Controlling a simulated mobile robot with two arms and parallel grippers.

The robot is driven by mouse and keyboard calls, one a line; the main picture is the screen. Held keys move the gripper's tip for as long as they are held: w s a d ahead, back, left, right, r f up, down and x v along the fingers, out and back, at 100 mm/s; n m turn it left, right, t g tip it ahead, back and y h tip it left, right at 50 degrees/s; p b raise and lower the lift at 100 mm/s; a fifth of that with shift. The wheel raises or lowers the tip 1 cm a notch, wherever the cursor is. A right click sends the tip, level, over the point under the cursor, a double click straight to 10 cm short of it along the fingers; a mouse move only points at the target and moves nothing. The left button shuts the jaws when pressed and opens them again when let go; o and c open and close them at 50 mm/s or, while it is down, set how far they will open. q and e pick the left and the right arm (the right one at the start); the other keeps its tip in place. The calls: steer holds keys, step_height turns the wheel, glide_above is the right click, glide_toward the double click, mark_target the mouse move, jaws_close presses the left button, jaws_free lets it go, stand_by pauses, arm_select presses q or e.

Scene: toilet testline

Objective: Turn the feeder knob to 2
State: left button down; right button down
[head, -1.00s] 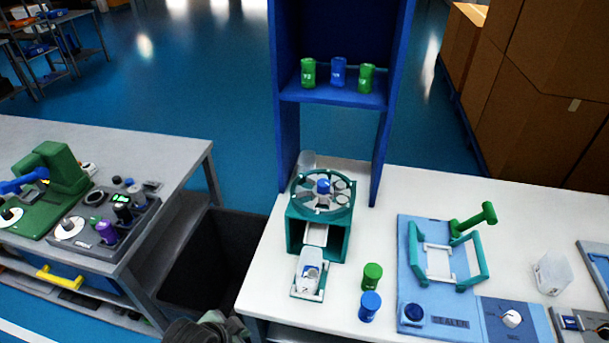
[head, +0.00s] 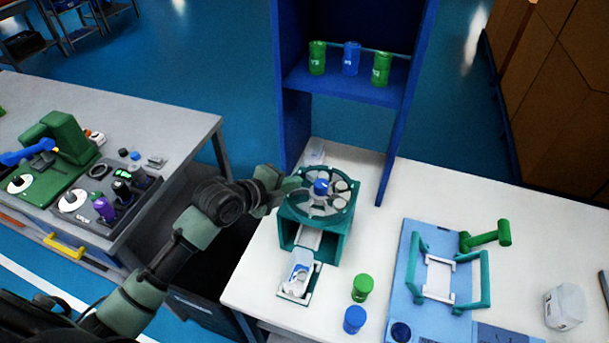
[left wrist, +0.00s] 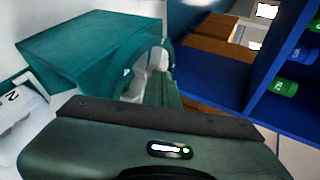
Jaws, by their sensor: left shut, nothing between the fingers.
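The teal feeder (head: 338,250) stands on the white table with a round wheel of compartments on top. A blue knob (head: 321,187) sits at the wheel's centre; its setting is too small to read. My left gripper (head: 291,184) is shut and empty, its tips at the left edge of the wheel, short of the knob. In the left wrist view the feeder's teal side (left wrist: 85,50) fills the upper left, and the knob cannot be made out. My right gripper is not in view.
A white container (head: 299,272) rests at the feeder's front chute. A green jar (head: 362,288) and a blue jar (head: 354,320) stand to its right. A blue shelf frame (head: 345,85) rises behind the feeder. A dark bin (head: 205,300) stands left of the table.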

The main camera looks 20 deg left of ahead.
mark_target(313, 178)
arm_select(q)
steer(key=x, duration=0.5)
steer(key=shift+r+p, duration=0.15)
steer(key=shift+p, duration=0.25)
steer(key=shift+w+d, duration=0.1)
steer(key=shift+f, duration=0.2)
